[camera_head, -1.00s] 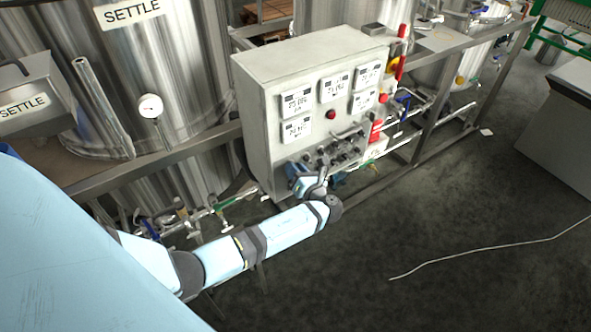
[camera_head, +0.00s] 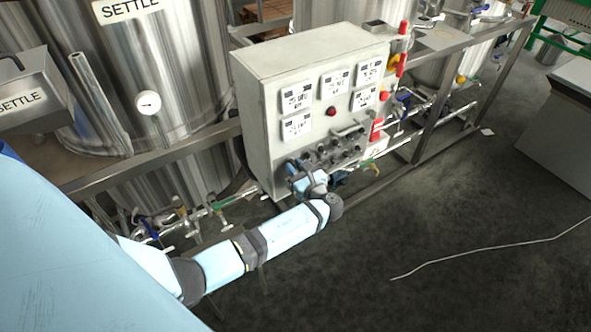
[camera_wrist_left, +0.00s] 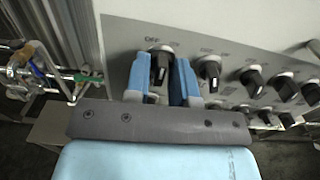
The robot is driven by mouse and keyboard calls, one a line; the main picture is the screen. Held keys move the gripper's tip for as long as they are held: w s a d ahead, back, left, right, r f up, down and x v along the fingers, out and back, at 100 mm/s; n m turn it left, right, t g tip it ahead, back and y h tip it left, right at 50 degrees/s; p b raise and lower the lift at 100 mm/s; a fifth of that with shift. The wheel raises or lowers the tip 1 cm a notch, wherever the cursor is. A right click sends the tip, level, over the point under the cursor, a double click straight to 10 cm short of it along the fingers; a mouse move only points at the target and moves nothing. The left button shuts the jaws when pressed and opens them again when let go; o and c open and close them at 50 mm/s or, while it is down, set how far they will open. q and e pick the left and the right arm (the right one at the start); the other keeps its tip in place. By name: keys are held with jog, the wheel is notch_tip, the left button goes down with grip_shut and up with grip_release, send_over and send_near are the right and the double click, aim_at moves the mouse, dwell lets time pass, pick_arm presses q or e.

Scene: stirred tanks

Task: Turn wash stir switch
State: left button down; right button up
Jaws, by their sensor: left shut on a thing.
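The control box (camera_head: 262,120) carries rows of black rotary switches on its lower front; some of them show to the right of my left gripper (camera_head: 292,168). In the left wrist view, a black switch knob (camera_wrist_left: 160,62) at the left end of the upper row stands between the two blue fingers. My left gripper (camera_wrist_left: 161,82) is shut on this knob. The word OFF shows above it; its name label is not readable, so I cannot tell whether it is the wash stir switch. My right gripper is out of view.
More knobs, such as the neighbouring one (camera_wrist_left: 208,72), sit close to the right of the fingers. A metal handle (camera_head: 348,131) sticks out above the switches. Pipes with valves (camera_head: 222,203) run at the left, below the settle tank (camera_head: 165,60).

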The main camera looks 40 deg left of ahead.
pick_arm(q)
jog(key=shift+n+b, duration=1.35)
jog(key=shift+n, duration=1.45)
jog(key=c, duration=1.2)
grip_release()
jog(key=b+v, duration=0.2)
jog(key=v, duration=1.1)
jog(key=shift+s+d+b, duration=0.2)
jog(key=shift+d+b, duration=0.1)
jog(key=shift+d, duration=0.05)
